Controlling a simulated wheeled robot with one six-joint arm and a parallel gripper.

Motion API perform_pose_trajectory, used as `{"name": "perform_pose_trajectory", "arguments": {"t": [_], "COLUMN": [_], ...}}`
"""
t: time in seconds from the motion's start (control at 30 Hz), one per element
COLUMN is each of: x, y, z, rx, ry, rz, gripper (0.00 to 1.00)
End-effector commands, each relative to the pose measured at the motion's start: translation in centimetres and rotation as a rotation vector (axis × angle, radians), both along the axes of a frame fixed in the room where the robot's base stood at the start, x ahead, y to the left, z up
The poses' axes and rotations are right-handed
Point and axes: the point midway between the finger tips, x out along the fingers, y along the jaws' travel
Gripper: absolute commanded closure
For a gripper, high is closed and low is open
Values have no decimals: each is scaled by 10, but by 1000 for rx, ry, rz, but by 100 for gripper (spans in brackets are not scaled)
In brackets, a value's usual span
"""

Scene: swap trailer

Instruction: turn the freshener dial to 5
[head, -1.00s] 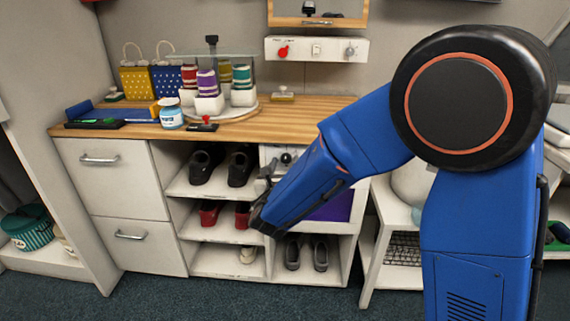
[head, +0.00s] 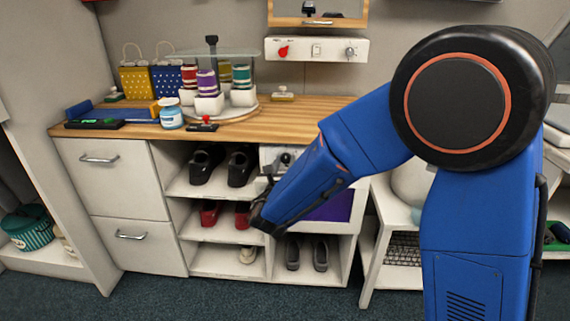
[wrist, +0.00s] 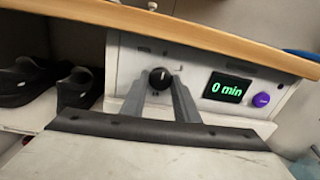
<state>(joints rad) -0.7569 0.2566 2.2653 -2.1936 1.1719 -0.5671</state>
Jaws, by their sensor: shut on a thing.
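The freshener dial is a round black knob (wrist: 160,78) with a pale pointer mark, on a white panel under the wooden counter edge. In the wrist view the pointer looks roughly upright; the scale numbers are too small to read. My gripper (wrist: 159,88) has its two grey fingers on either side of the knob, shut on it. A green display (wrist: 226,88) on the same panel reads "0 min". In the head view the dial (head: 285,159) shows just beyond my gripper (head: 269,178), whose fingers are small and partly hidden by my wrist.
A purple button (wrist: 261,100) sits right of the display. The wooden counter (head: 290,118) overhangs the panel closely. Shoes (head: 242,168) stand in the cubbies at left. A wall panel (head: 317,49) with a red knob hangs above.

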Motion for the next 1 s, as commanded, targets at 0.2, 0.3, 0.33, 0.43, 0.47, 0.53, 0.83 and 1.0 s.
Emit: {"name": "perform_pose_trajectory", "arguments": {"t": [0.2, 0.3, 0.33, 0.43, 0.47, 0.53, 0.83, 1.0], "x": [0, 0, 0, 0, 0, 0, 0, 0], "y": [0, 0, 0, 0, 0, 0, 0, 0], "z": [0, 0, 0, 0, 0, 0, 1, 1], "rx": [154, 245, 273, 369, 397, 464, 724, 833], "ry": [-4, -7, -7, -12, -12, -15, -24, -28], "rz": [0, 0, 0, 0, 0, -1, -1, -1], "gripper": [95, 95, 95, 95, 95, 95, 95, 95]}}
